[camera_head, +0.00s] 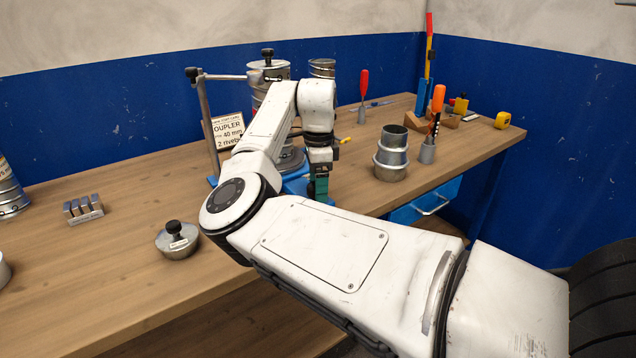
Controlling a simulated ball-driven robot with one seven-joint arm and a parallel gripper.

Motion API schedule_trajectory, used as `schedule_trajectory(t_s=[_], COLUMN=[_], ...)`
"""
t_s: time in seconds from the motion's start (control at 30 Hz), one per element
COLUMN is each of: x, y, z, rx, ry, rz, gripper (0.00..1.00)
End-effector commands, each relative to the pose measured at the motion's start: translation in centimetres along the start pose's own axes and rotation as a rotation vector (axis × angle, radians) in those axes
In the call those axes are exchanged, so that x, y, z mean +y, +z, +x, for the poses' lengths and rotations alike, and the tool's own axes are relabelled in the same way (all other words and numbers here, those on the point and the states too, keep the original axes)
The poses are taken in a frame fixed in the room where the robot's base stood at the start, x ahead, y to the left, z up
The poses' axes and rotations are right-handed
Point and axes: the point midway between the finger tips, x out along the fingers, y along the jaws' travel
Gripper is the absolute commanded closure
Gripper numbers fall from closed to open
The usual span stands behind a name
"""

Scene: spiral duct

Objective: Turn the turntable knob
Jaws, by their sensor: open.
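My gripper (320,188) is beyond my forearm, pointing down with teal fingers at the front right of a blue-based turntable (297,185). The fingers are open, though their gap is hard to see from here. A grey round plate (290,160) shows on the turntable, largely behind my arm. I cannot make out the turntable knob; it may be hidden behind my gripper or arm. I cannot tell whether the fingers touch anything.
A metal post (208,125) with a crossbar stands at the turntable's left, beside a printed card (228,131). A stepped duct fitting (391,155) stands to the right. A knobbed lid (177,240) lies front left on the wooden bench (120,235). Tools stand at the back right.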

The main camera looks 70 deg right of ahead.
Motion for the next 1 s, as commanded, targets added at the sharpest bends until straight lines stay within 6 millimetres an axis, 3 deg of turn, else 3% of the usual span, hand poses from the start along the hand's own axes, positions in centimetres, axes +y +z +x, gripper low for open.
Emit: schedule_trajectory(t_s=[0.33, 0.9, 1.0], x=[0.01, 0.01, 0.01], y=[0.03, 0.02, 0.02], z=[0.37, 0.33, 0.3], rx=[0.0, 0.0, 0.0], ry=[0.0, 0.0, 0.0], rz=[0.0, 0.0, -0.001], gripper=[0.19, 0.73, 0.74])
